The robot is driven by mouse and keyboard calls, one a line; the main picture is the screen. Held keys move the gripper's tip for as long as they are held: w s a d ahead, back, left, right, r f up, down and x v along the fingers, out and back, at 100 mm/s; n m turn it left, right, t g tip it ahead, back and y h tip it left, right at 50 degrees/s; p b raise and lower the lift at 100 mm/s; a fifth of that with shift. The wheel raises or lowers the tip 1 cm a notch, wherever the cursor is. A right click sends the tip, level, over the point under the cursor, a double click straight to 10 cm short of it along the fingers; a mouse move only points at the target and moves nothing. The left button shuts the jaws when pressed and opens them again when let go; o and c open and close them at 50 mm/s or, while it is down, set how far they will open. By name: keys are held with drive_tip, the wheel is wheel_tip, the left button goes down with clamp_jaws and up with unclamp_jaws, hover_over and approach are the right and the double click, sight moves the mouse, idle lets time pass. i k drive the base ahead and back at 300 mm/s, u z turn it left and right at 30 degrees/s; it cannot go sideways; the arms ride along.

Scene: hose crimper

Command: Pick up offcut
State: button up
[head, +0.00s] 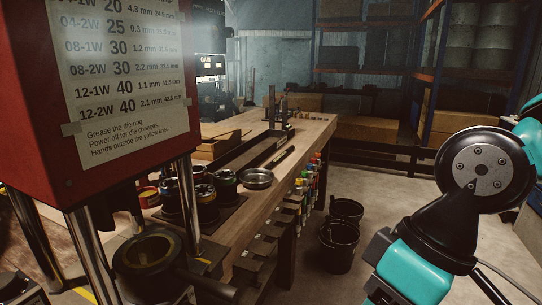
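I cannot pick out an offcut with certainty. A short dark rod-like piece (281,156) lies on the wooden workbench (262,206), too small to identify. The red hose crimper (40,120) fills the left, with a paper chart on its front. Its round die ring (148,251) sits low between bright metal columns. A dark bar or hose (208,286) reaches right from near the ring. My teal and black arm stands at the right. My gripper does not show in this view.
Two black buckets (338,246) stand on the floor right of the bench. A metal dish (257,179) and several round dies or tins (224,183) are on the bench. Colourful-ended tools (308,187) line its edge. Shelving (427,75) stands behind. Floor between buckets and arm is clear.

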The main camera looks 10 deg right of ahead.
sight(276, 161)
drive_tip(key=z, duration=0.55)
drive_tip(key=i, duration=0.95)
drive_tip(key=z, duration=0.5)
drive_tip(key=i, duration=0.8)
drive_tip(key=u, duration=0.7)
drive_tip(key=i, duration=0.7)
drive_tip(key=u, duration=0.85)
drive_tip(key=i, duration=0.25)
drive_tip(key=u, duration=0.3)
